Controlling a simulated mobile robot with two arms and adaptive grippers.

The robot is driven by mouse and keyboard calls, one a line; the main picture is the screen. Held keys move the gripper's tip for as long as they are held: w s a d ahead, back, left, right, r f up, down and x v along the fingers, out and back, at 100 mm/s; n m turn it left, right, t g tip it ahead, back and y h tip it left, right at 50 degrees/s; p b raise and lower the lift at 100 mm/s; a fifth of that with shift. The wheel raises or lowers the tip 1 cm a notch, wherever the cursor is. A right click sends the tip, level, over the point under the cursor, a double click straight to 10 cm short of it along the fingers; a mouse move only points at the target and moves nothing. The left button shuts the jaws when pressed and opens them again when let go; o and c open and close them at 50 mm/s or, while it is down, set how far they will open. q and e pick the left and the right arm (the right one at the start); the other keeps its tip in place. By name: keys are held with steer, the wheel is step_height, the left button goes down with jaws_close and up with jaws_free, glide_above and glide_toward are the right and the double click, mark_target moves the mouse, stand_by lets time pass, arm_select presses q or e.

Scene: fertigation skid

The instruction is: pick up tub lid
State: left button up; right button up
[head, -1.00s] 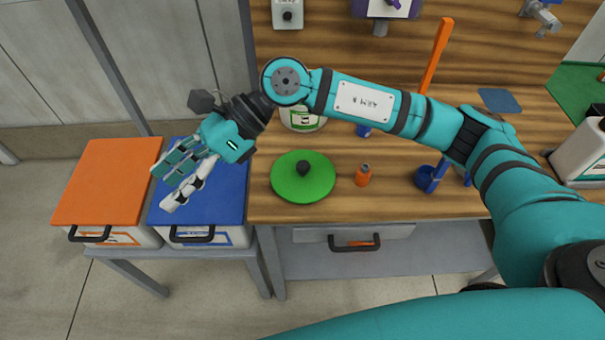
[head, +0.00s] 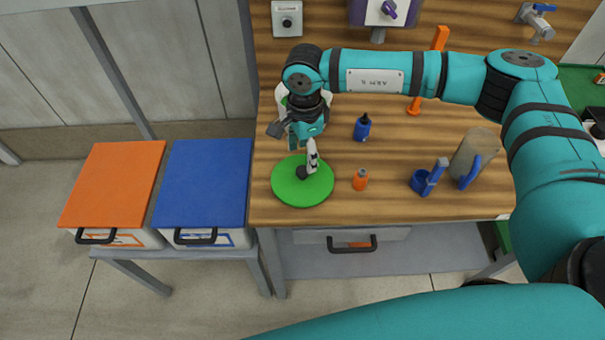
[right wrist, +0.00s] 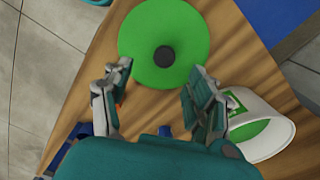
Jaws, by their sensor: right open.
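The tub lid is a green disc (head: 287,192) with a dark round knob (head: 302,172), lying flat near the left front of the wooden bench. In the right wrist view the lid (right wrist: 150,25) lies ahead of the fingertips, with its knob (right wrist: 165,56) roughly in line with the gap between them. My right gripper (head: 303,155) is open and empty, pointing down over the back part of the lid; it also shows in the right wrist view (right wrist: 160,70). One finger partly covers the knob in the head view. My left gripper is not in view.
Orange (head: 113,185) and blue (head: 203,185) lidded bins are left of the bench.

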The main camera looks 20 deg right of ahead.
mark_target(302, 169)
step_height(302, 169, down, 2)
steer(key=shift+f, duration=0.15)
steer(key=shift+f+p, duration=0.3)
steer(key=shift+p, duration=0.25)
steer(key=f, duration=0.1)
steer(key=f+p, duration=0.1)
steer(key=f, duration=0.1)
steer(key=shift+w+a+f+p, duration=0.15)
steer(key=shift+w+f+p, duration=0.1)
steer(key=shift+f+p, duration=0.1)
steer(key=shift+f, duration=0.45)
jaws_close()
steer(key=shift+r, duration=0.1)
